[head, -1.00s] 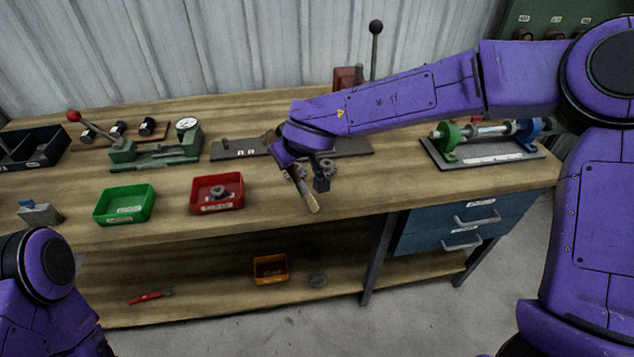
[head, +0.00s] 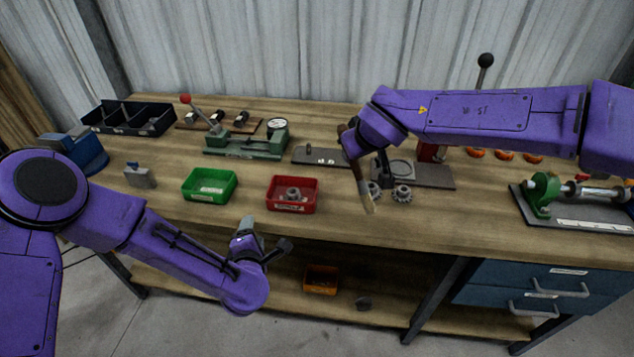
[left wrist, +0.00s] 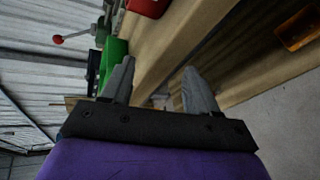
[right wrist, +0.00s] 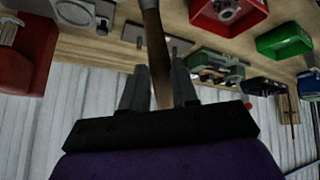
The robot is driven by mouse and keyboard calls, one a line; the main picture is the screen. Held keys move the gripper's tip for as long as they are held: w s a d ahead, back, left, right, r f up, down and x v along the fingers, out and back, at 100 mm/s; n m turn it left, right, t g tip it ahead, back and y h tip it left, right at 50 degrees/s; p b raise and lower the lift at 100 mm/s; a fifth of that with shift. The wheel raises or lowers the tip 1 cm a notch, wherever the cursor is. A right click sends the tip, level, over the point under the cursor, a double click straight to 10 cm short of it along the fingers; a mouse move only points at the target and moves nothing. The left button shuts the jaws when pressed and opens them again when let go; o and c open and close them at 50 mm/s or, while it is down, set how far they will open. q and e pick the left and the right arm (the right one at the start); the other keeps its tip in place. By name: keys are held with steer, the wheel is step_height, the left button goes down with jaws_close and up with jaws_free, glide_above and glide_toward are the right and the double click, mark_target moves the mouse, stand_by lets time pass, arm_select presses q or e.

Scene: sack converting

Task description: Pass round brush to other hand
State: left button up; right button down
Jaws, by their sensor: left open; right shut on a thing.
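The round brush (head: 361,186) has a brown wooden handle and a pale lower end. It hangs tilted from my right gripper (head: 363,158) over the right half of the bench. In the right wrist view the brush (right wrist: 156,50) runs between the two fingers (right wrist: 160,90), which are shut on it. My left gripper (head: 264,236) is in front of the bench's front edge, left of the brush and well apart from it. In the left wrist view its fingers (left wrist: 158,88) are spread with nothing between them.
A red bin (head: 293,207) with a gear in it and a green bin (head: 209,197) stand near the front edge. A green lever press (head: 245,141) stands further back. An orange bin (head: 321,287) is on the lower shelf.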

arm_select(q)
steer(key=w+d+r+m+t+h, duration=0.2)
steer(key=w+d+r+t+h, duration=0.15)
steer(key=r, duration=0.35)
steer(key=w+d+r+m+t+h, duration=0.2)
steer(key=w+r, duration=0.3)
steer(key=r, duration=0.1)
steer(key=m+g+h, duration=1.4)
steer(key=m, duration=1.2)
glide_toward(364, 173)
steer(key=shift+y, duration=0.25)
steer(key=x, duration=1.1)
steer(key=shift+w+f, duration=0.3)
steer(key=shift+w, duration=0.1)
